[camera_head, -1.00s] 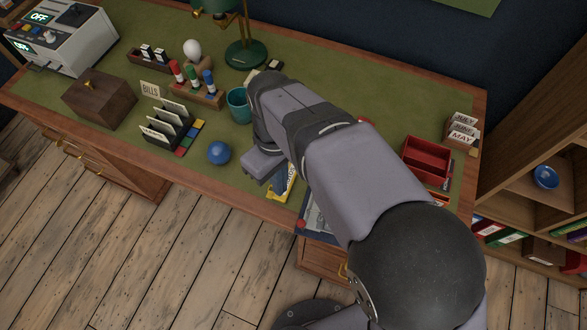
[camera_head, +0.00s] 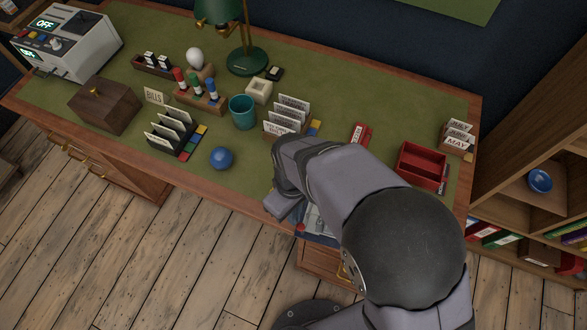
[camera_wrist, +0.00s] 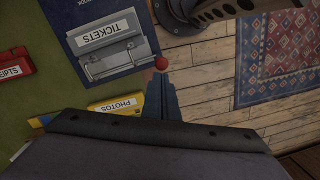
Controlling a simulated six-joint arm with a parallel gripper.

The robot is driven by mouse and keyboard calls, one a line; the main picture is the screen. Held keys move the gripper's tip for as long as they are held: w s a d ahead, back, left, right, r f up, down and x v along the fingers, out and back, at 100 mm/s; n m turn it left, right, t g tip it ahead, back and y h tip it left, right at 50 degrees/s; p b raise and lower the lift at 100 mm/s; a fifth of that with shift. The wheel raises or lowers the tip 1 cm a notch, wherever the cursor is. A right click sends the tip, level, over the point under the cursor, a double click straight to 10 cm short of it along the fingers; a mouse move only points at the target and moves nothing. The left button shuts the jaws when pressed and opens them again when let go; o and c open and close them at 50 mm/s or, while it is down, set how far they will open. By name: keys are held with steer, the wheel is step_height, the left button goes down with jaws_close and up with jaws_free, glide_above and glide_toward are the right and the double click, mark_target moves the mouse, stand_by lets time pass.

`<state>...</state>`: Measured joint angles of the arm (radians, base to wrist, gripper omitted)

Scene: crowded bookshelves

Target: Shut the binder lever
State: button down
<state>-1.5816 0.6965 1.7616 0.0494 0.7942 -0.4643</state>
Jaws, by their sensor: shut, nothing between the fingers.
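A dark blue binder (camera_wrist: 85,15) labelled TICKETS shows in the wrist view. Its metal lever (camera_wrist: 122,68) stretches across the binder below the label and ends in a red ball knob (camera_wrist: 161,63) at the binder's edge. My gripper (camera_wrist: 161,82) is shut and empty, its tips right beside the knob; I cannot tell if they touch it. In the head view the binder (camera_head: 318,222) lies at the desk's front edge, mostly hidden by my arm. How far the lever is raised is unclear.
A yellow PHOTOS thing (camera_wrist: 115,106) lies near my fingers. A red box (camera_head: 421,165), a card holder (camera_head: 286,117), a teal cup (camera_head: 242,112) and a blue ball (camera_head: 221,158) are on the green desk. Wooden floor (camera_wrist: 205,80) is open beyond the front edge.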

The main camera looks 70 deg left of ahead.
steer(key=shift+w+d+r, duration=0.1)
steer(key=shift+w+d, duration=0.6)
steer(key=shift+d, duration=0.15)
steer(key=shift+s+a, duration=0.1)
steer(key=shift+a, duration=0.05)
steer(key=shift+s+a+f, duration=0.25)
steer(key=shift+s+a, duration=0.15)
steer(key=shift+s, duration=0.1)
steer(key=shift+a, duration=0.1)
steer(key=a+r+b, duration=0.1)
steer(key=a+r, duration=0.2)
steer(key=r, duration=0.8)
steer(key=shift+s+a, duration=0.15)
steer(key=shift+a, duration=0.2)
